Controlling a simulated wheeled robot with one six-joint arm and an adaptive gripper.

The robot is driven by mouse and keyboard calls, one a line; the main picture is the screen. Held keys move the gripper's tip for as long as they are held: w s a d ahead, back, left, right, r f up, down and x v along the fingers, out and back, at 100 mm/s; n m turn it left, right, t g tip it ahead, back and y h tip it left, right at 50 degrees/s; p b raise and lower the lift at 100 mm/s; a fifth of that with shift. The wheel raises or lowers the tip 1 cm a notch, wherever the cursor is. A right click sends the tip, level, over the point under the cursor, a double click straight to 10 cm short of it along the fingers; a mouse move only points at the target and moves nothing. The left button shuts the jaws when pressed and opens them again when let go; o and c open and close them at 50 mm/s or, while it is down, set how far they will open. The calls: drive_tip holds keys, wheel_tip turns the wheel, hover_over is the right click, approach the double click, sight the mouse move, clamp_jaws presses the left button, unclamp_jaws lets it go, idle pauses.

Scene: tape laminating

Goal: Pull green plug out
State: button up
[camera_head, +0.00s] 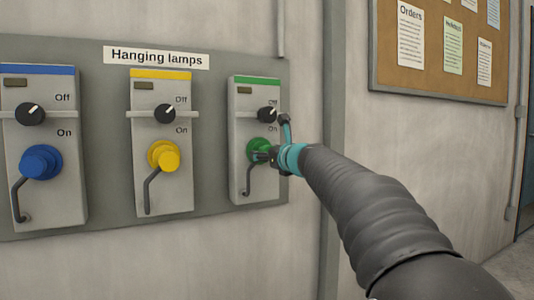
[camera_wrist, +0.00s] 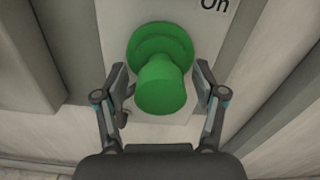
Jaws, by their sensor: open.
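The green plug (camera_wrist: 161,84) sits in its socket on the right-hand box (camera_head: 256,95) with the green top stripe. In the head view the plug (camera_head: 259,146) is partly hidden by my gripper (camera_head: 267,156). In the wrist view my gripper (camera_wrist: 160,90) is open, with one finger on each side of the plug. A small gap shows between the plug and each finger. The knob (camera_head: 266,115) above the plug is beside the Off and On labels.
The box with the yellow plug (camera_head: 164,155) and the box with the blue plug (camera_head: 41,162) stand to the left on the same grey panel (camera_head: 108,170). A vertical grey post (camera_head: 330,230) and a notice board (camera_head: 440,85) are to the right.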

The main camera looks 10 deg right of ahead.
clamp_jaws()
drive_tip(key=b+v, duration=0.1)
drive_tip(key=v, duration=0.3)
drive_tip(key=shift+s+f, duration=0.1)
drive_tip(key=shift+s, duration=0.3)
unclamp_jaws()
drive_tip(key=shift+s+d, duration=0.1)
